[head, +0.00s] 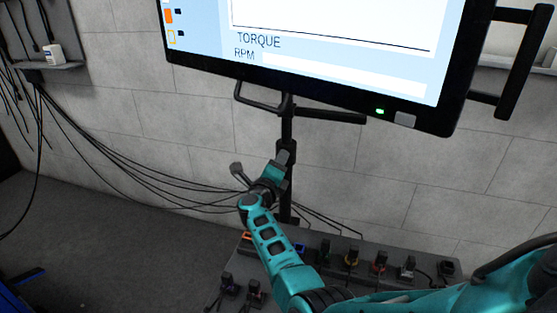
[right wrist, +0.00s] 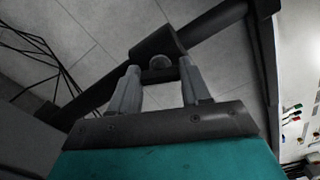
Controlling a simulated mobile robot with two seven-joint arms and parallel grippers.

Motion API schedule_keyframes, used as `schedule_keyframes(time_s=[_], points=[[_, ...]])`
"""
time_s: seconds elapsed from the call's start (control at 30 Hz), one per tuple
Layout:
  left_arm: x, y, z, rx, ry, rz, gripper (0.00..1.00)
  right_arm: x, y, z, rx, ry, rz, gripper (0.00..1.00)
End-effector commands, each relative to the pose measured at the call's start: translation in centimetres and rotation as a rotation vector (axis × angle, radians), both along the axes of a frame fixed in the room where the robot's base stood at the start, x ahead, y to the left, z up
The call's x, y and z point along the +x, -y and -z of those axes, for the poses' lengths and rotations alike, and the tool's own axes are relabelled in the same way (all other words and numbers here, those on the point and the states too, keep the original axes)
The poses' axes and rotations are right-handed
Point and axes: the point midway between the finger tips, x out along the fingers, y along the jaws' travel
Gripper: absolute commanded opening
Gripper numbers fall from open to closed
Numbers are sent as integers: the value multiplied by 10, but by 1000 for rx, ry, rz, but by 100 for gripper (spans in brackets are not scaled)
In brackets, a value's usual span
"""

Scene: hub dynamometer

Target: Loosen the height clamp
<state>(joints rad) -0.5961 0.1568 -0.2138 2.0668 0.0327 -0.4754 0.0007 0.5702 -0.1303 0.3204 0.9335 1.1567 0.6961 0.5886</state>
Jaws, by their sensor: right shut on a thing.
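The height clamp is a dark collar (right wrist: 157,43) around the black stand pole (head: 287,128). In the right wrist view a round grey end of the clamp's knob (right wrist: 160,62) shows between my fingertips. My right gripper (head: 284,154) is at the pole below the monitor; in the right wrist view its two grey fingers (right wrist: 160,74) are shut on the clamp knob, one on each side. In the head view the gripper hides most of the clamp. My left gripper is not in view.
The large monitor (head: 330,68) with a black frame hangs above the gripper. A dark bench top (head: 395,287) with several connectors stands below right. Black cables (head: 110,150) run along the wall at left. The floor (head: 110,240) at left is mostly clear.

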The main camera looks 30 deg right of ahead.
Motion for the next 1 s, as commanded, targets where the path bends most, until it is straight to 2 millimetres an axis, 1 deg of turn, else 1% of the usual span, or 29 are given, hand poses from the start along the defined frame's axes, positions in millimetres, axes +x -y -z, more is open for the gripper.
schedule_keyframes(time_s=[0.03, 0.1, 0.4, 0.93, 0.97, 1.0], points=[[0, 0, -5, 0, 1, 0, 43, 0, 0, -3, -20, -24, 0, 16], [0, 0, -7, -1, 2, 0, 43, 0, 0, -2, -48, -56, 0, 16], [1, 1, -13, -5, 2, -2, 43, 0, 0, -1, -120, -139, 0, 16], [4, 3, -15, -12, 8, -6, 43, 1, 0, -1, -137, -157, 0, 16], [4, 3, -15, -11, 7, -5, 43, 1, 0, -1, -137, -157, 0, 48], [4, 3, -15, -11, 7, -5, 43, 1, 0, -1, -137, -157, 0, 52]])
